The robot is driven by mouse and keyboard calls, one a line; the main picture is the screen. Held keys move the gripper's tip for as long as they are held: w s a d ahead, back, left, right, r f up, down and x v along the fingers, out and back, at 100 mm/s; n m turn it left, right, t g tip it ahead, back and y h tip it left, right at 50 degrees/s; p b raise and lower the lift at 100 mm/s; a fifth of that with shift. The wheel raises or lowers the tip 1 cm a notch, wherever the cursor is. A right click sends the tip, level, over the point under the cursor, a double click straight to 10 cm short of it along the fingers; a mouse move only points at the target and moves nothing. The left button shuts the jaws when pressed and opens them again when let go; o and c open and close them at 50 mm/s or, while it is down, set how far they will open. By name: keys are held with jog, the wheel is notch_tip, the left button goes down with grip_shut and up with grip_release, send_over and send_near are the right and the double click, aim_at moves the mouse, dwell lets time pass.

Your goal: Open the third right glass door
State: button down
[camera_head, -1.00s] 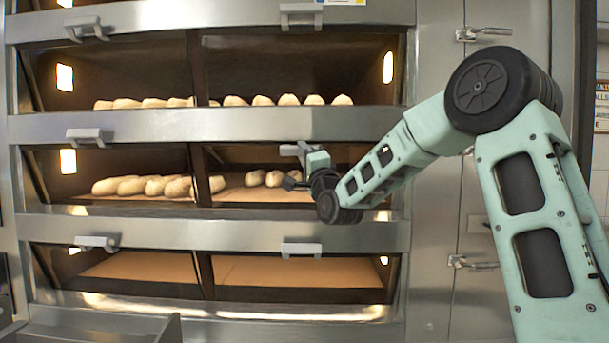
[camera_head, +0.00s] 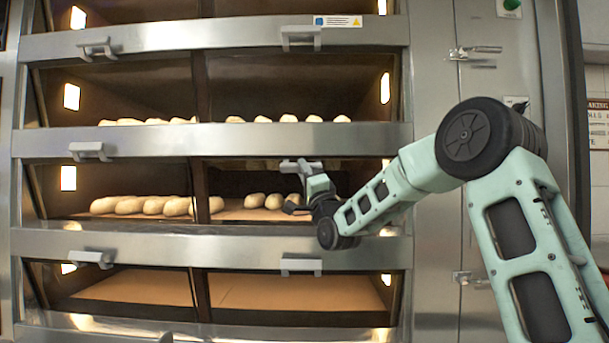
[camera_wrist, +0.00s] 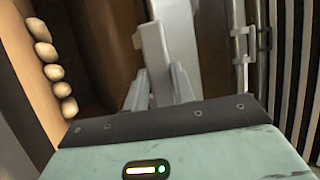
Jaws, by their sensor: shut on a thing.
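My gripper (camera_head: 298,192) is in front of the right half of the oven deck with loaves in the middle of the head view. It is shut on the grey handle (camera_head: 300,165) of that deck's right glass door. The handle sits just below the steel band, lower than the left handle (camera_head: 88,151) of the same deck. In the wrist view the handle (camera_wrist: 156,62) is a pale bar between the two fingers of my gripper (camera_wrist: 160,88). The door's glass is hard to make out, so I cannot tell how far it is tilted.
Loaves (camera_head: 264,201) lie on the deck behind the door and also show in the wrist view (camera_wrist: 53,72). Other handles stick out above (camera_head: 302,38) and below (camera_head: 301,265). A steel side cabinet with a latch (camera_head: 470,277) stands right, behind my arm.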

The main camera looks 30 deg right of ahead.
jog(key=c, duration=1.2)
grip_release()
jog(key=shift+o, duration=0.2)
jog(key=d+b+v, duration=0.1)
jog(key=v, duration=1.6)
jog(key=shift+s+a, duration=0.25)
jog(key=shift+a, duration=0.2)
jog(key=shift+a+f, duration=0.1)
jog(key=shift+f, duration=0.05)
